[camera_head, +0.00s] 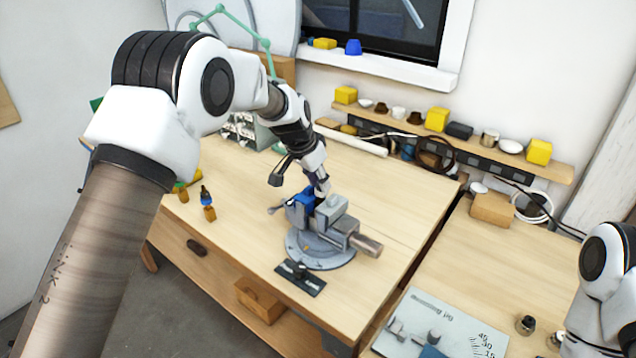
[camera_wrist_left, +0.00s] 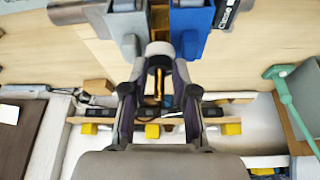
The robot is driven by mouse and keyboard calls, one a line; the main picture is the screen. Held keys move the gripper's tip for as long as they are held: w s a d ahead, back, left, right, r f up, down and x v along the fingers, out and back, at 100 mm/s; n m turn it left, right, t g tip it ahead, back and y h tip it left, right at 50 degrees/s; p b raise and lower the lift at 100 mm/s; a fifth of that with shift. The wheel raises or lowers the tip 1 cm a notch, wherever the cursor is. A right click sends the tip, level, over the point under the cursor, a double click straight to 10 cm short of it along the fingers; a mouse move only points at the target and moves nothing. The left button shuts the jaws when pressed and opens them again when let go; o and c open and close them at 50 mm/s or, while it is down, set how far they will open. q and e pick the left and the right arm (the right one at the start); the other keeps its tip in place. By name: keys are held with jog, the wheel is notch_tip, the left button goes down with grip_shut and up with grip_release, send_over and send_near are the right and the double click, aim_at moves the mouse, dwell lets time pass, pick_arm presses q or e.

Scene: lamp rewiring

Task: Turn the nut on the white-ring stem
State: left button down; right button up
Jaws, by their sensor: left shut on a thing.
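My left gripper (camera_head: 322,188) reaches down from above to the jaws of the grey and blue vise (camera_head: 335,235). In the left wrist view its fingers (camera_wrist_left: 160,62) are closed in at the vise jaws, which show grey and blue at the top. A brass-coloured stem (camera_wrist_left: 158,85) stands between the fingers, with a pale ring-like part (camera_wrist_left: 159,48) around it near the jaws. The gripper is shut on a small part there, which looks to be the nut; the fingers mostly hide it. My right gripper is out of view; only part of that arm shows at the right edge.
A black labelled plate (camera_head: 300,278) lies in front of the vise. Small orange bottles (camera_head: 209,212) stand to its left. A printed board (camera_head: 440,325) lies on the right table. A wall shelf (camera_head: 480,155) holds yellow boxes and cups. The tabletop right of the vise is clear.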

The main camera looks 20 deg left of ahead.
pick_arm(q)
jog(key=shift+f, duration=0.1)
dwell(0.5)
jog(key=c, duration=0.9)
grip_release()
jog(key=shift+w+d+f, duration=0.1)
jog(key=shift+w+d, duration=0.05)
jog(key=shift+w, duration=0.1)
jog(key=v, duration=1.2)
jog(key=shift+w, duration=0.2)
